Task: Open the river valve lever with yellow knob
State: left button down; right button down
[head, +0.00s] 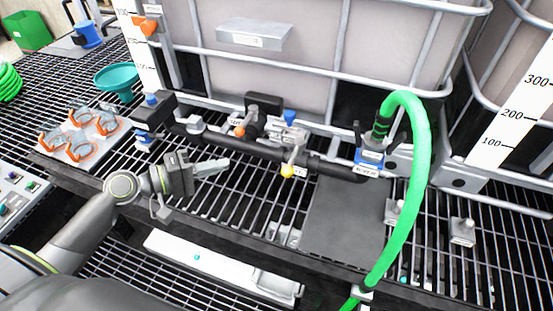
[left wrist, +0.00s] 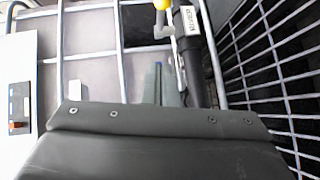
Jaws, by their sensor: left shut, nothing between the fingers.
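The valve lever with a yellow knob (head: 288,171) is on the dark horizontal pipe (head: 258,150) in front of the caged tote. The lever slants down from the pipe, with the knob at its lower end. In the left wrist view the yellow knob (left wrist: 162,4) is at the top edge, beside the dark pipe and a white label. My left gripper (head: 226,163) is shut and empty, to the left of the knob and apart from it. In the left wrist view its fingers (left wrist: 158,75) point toward the pipe. My right gripper is not in view.
Another lever with an orange knob (head: 239,131) is on the same pipe, left of the yellow one. A green hose (head: 421,150) rises from the pipe's right end. A grey plate (head: 345,220) lies on the grating. Safety goggles (head: 82,133) lie at left.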

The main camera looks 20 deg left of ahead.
pick_arm(q)
jog(key=p, duration=0.5)
send_near(294, 157)
jog(key=shift+a+f+x, duration=0.2)
jog(key=shift+f+x, duration=0.1)
jog(key=shift+x, duration=2.05)
jog(key=shift+w+d+f, duration=0.1)
jog(key=shift+w, duration=0.1)
jog(key=shift+p, duration=0.3)
